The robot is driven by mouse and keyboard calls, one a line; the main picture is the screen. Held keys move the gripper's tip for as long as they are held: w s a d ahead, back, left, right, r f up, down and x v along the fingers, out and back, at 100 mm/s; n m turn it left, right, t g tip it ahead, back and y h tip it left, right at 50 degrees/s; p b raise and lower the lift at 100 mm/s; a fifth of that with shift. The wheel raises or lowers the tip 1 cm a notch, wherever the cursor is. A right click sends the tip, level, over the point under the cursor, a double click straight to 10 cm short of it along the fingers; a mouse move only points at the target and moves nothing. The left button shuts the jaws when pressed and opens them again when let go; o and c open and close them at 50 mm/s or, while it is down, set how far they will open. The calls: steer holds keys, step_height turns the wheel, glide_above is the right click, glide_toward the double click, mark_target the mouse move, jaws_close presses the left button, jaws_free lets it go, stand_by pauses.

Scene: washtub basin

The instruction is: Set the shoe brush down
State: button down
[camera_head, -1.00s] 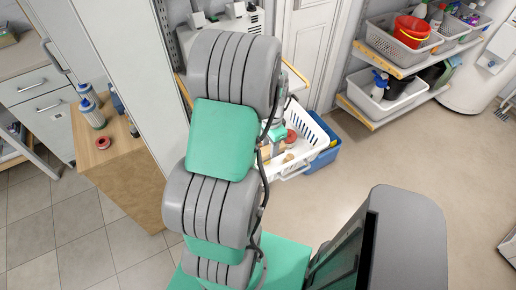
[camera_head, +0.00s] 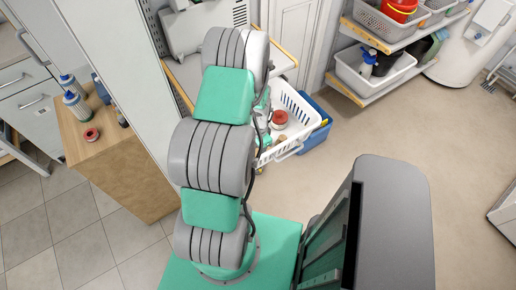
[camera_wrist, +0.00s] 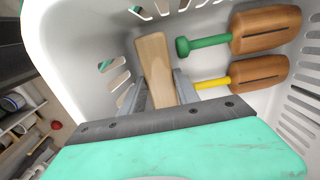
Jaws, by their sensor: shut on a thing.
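The shoe brush (camera_wrist: 153,62), a pale wooden piece, is between the two fingers of my gripper (camera_wrist: 162,88) in the wrist view. The gripper is shut on it, inside the white basket (camera_wrist: 85,50). I cannot tell whether the brush touches the basket floor, and its near end is hidden by the gripper. In the head view the white basket (camera_head: 296,108) stands beyond my arm, which hides most of the gripper and the brush.
Two wooden pieces, one with a green stem (camera_wrist: 262,28) and one with a yellow stem (camera_wrist: 248,73), lie beside the brush. A red-topped tin (camera_head: 279,119) is in the basket. A blue crate (camera_head: 318,133) adjoins it. A wooden cabinet (camera_head: 125,165) stands left.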

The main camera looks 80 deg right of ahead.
steer(key=shift+f, duration=0.2)
steer(key=c, duration=1.2)
jaws_free()
steer(key=shift+o, duration=0.2)
step_height(320, 180, up, 12)
steer(key=b, duration=0.1)
steer(key=shift+r, duration=0.2)
